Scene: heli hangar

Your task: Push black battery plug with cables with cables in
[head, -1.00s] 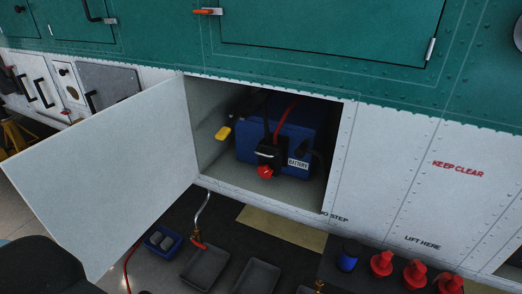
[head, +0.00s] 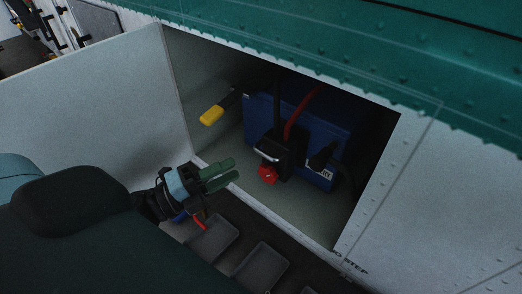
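The black battery plug (head: 286,158) sits against the front of the blue battery (head: 335,130) inside the open compartment. A red cable (head: 300,112) and a black cable run up from it. It has a pale handle on its front and a red round knob (head: 267,174) low at its left. I cannot tell how deep the plug sits. My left gripper (head: 234,169) has green fingers, apart and empty, pointing right at the compartment's lower left opening. It is left of the plug and not touching it. My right gripper is not in view.
The white compartment door (head: 85,110) stands open at the left. A yellow-handled lever (head: 211,116) sticks out inside the left wall. Grey trays (head: 262,267) lie below the opening.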

